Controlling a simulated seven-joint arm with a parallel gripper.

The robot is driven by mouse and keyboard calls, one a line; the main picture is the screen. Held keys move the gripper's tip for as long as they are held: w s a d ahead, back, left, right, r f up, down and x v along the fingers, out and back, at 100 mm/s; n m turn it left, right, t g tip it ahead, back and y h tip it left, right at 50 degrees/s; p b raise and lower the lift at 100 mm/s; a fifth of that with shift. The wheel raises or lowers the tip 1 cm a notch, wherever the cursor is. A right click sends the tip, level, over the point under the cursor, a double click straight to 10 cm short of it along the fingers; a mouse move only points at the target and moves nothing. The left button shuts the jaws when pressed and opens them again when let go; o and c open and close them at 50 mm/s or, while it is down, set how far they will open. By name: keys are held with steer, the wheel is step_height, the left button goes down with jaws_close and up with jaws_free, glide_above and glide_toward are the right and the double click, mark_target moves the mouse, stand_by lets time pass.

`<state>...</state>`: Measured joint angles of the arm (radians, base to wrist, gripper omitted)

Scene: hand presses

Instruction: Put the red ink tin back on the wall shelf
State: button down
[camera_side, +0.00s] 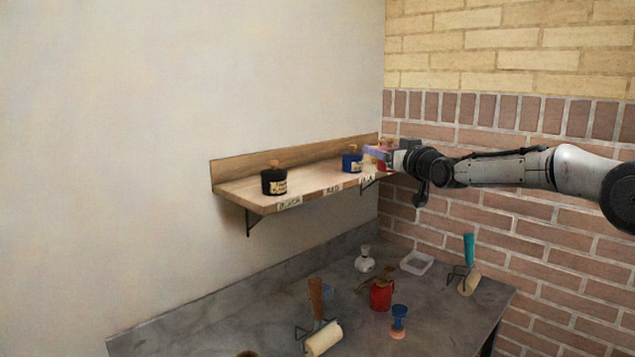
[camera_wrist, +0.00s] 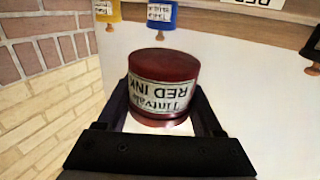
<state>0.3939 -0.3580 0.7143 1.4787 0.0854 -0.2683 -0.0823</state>
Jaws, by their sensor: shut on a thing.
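My gripper (camera_side: 377,154) is at the far right end of the wall shelf (camera_side: 310,185). It is shut on the red ink tin (camera_wrist: 165,82), with a finger on each side. The tin's "RED INK" label reads upside down in the wrist view. In the side view the red tin (camera_side: 385,160) is mostly hidden by my gripper. The wrist view shows it apart from the shelf edge (camera_wrist: 235,20). A black tin (camera_side: 274,181) stands at the shelf's left end and a blue tin (camera_side: 352,161) towards the right. The space above the RED label (camera_side: 333,190) is bare.
A yellow tin (camera_wrist: 107,9) is beside the blue tin in the wrist view. A brick wall (camera_side: 480,215) closes the right side. The bench (camera_side: 235,320) below holds a red can (camera_side: 381,295), rollers, a white tray (camera_side: 416,263) and a small white bottle (camera_side: 364,260).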

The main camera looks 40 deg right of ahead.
steer(key=w+a+r+n+t+y, duration=0.1)
steer(key=w+a+r+n+y, duration=0.15)
steer(key=a+r, duration=0.65)
steer(key=shift+y, duration=0.45)
steer(key=w+f, duration=0.3)
steer(key=w, duration=0.1)
steer(key=w+d+f, duration=0.1)
steer(key=w+f, duration=0.1)
steer(key=w, duration=0.2)
steer(key=w+d+f, duration=0.1)
steer(key=w+f, duration=0.2)
steer(key=w, duration=0.2)
steer(key=shift+d+f, duration=0.15)
steer(key=shift+f, duration=0.2)
steer(key=shift+w+d+f, duration=0.1)
steer(key=shift+w+f, duration=0.5)
steer(key=shift+f, duration=0.75)
steer(key=shift+w+f, duration=0.1)
steer(key=shift+f, duration=0.8)
steer(key=shift+f, duration=0.1)
steer(key=shift+c, duration=0.2)
jaws_free()
steer(key=shift+f, duration=0.2)
